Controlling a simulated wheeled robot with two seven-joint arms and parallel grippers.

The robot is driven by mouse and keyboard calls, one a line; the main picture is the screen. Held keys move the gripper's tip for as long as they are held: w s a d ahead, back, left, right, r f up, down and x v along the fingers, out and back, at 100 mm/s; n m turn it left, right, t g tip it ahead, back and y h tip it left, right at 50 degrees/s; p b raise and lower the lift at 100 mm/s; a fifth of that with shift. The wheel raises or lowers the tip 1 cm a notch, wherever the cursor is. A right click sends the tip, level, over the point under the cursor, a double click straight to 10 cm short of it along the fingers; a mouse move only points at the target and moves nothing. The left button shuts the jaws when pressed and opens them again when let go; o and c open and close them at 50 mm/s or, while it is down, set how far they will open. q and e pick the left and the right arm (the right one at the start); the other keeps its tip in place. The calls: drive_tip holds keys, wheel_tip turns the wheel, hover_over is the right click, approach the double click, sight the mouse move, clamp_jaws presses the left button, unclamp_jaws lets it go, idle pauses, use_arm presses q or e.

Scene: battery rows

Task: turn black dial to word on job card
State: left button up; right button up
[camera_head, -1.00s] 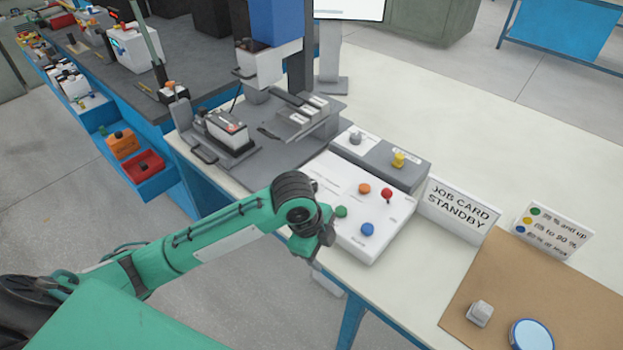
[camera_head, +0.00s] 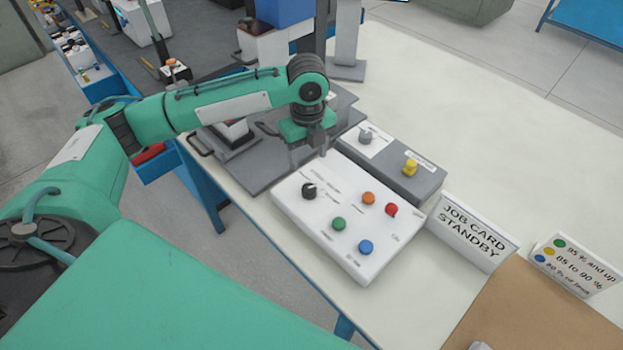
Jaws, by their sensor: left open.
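The black dial (camera_head: 309,190) sits at the left end of the white control panel (camera_head: 352,258). Small words are printed around it, too small to read for certain. The job card (camera_head: 468,232) stands to the right of the panel and reads "JOB CARD STANDBY". My left gripper (camera_head: 308,158) points down, open, above the grey fixture plate just behind the dial. It is apart from the dial, and nothing shows between its fingers. My right gripper is not in view.
The panel also bears green (camera_head: 339,224), blue (camera_head: 366,247), orange (camera_head: 368,198) and red (camera_head: 391,210) controls. Behind it a grey box (camera_head: 420,185) carries a grey knob (camera_head: 366,137) and a yellow knob (camera_head: 410,168). A percentage sign (camera_head: 575,265) stands at the right.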

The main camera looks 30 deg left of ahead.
sight(309, 188)
use_arm(q)
wheel_tip(309, 188, down, 4)
wheel_tip(309, 188, down, 2)
drive_tip(key=shift+w+p, duration=0.15)
drive_tip(key=shift+p, duration=0.2)
wheel_tip(309, 188, down, 5)
drive_tip(key=shift+f, duration=0.45)
drive_tip(key=shift+c, duration=0.3)
drive_tip(key=c, duration=0.7)
drive_tip(key=shift+c, duration=1.1)
drive_tip(key=shift+p, duration=0.4)
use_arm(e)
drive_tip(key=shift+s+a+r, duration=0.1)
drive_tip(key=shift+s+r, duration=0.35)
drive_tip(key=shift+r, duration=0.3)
